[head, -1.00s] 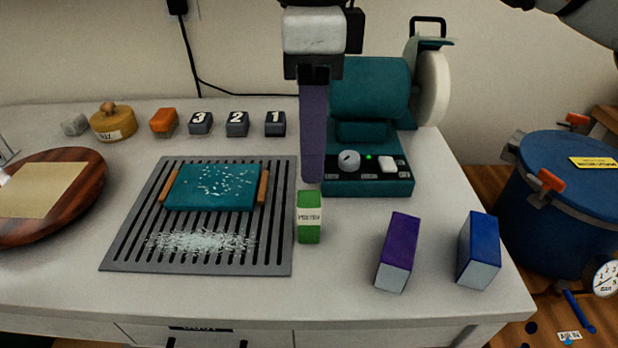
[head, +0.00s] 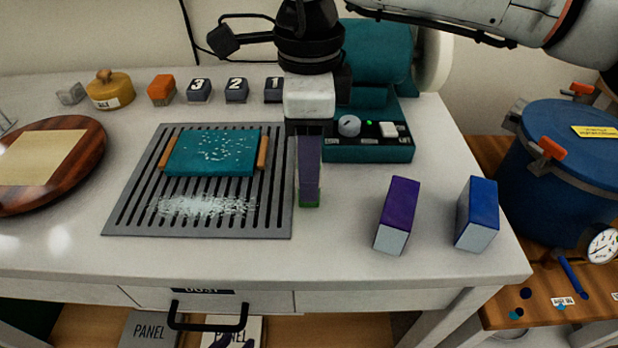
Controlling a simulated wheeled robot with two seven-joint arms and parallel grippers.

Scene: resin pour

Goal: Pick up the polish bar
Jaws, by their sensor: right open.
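The polish bar (head: 311,206) is a small green block standing on the white bench, just right of the slotted grey grate. Most of it is hidden behind my right gripper; only thin green edges show at its lower end. My right gripper (head: 309,188) points down at the bar, its arm coming in from the upper right. Its purple-grey fingers overlap the bar in the picture. It is open, and I cannot tell whether the fingers touch the bar. My left gripper is out of view.
The slotted grate (head: 128,219) holds a teal wood-handled piece (head: 211,158) and pale shavings. A purple block (head: 399,208) and a blue block (head: 478,212) stand to the right. The teal polishing machine (head: 370,148) is behind. The bench front between grate and edge is clear.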

